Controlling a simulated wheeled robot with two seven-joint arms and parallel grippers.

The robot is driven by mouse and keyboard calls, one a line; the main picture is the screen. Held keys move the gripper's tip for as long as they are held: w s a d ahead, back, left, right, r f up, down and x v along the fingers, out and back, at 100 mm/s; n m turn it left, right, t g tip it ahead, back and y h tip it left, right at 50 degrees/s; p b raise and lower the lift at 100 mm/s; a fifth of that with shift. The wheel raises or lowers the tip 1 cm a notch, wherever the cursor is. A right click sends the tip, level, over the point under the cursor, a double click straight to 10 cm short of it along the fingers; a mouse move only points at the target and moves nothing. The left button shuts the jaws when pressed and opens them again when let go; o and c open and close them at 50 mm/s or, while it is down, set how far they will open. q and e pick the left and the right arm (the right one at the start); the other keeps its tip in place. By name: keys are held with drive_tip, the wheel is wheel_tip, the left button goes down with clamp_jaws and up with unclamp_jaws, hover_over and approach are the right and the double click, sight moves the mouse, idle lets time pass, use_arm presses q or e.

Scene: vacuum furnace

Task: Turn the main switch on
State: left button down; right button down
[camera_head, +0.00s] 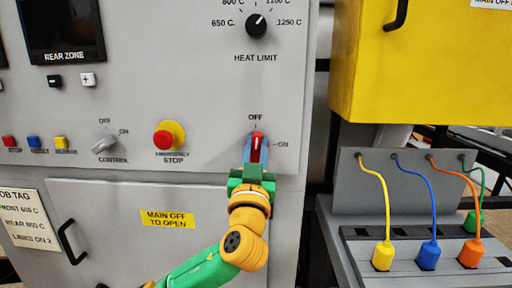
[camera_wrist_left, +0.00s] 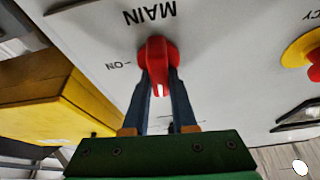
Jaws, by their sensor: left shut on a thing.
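The main switch is a red knob (camera_head: 257,138) on the grey furnace panel, with OFF above it and ON to its right. Its white mark points up toward OFF. In the left wrist view, which is upside down, the red knob (camera_wrist_left: 157,60) sits between the blue fingers, with ON to its left and its white mark toward the bottom. My left gripper (camera_head: 256,152) is shut on the knob, one finger on each side; it also shows in the left wrist view (camera_wrist_left: 159,82). The gripper hides the label below the knob in the head view. My right gripper is not in view.
A red emergency stop button (camera_head: 165,139) on a yellow base is left of the switch, with the control switch (camera_head: 104,144) farther left. The heat limit knob (camera_head: 256,25) is above. A yellow box (camera_head: 425,70) and colored cables (camera_head: 432,200) are at right.

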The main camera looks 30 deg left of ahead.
use_arm(q)
drive_tip(key=m+h, duration=0.1)
drive_tip(key=m, duration=0.1)
drive_tip(key=m+h+p, duration=0.1)
drive_tip(key=m, duration=0.2)
drive_tip(key=shift+d+t, duration=0.1)
drive_tip(key=shift+t, duration=0.3)
drive_tip(key=m+h+p, duration=0.1)
drive_tip(key=m, duration=0.1)
drive_tip(key=m+h+p, duration=0.1)
drive_tip(key=m+p, duration=0.1)
drive_tip(key=shift+w+d+r+m+h, duration=0.1)
drive_tip(key=shift+w+m+h, duration=0.05)
drive_tip(key=shift+m+h, duration=0.2)
drive_tip(key=m+h+p, duration=0.1)
drive_tip(key=m+p, duration=0.2)
drive_tip(key=m+g+h+p, duration=0.1)
drive_tip(key=m+p, duration=0.2)
drive_tip(key=m+g+h+p, duration=0.1)
drive_tip(key=m+p, duration=0.2)
drive_tip(key=shift+d+f+m, duration=0.15)
drive_tip(key=shift+f+m, duration=0.1)
drive_tip(key=shift+m, duration=0.1)
drive_tip(key=shift+f+m+g+p, duration=0.3)
drive_tip(key=shift+m+p, duration=0.6)
drive_tip(key=shift+p, duration=0.25)
drive_tip(key=c, duration=0.7)
unclamp_jaws()
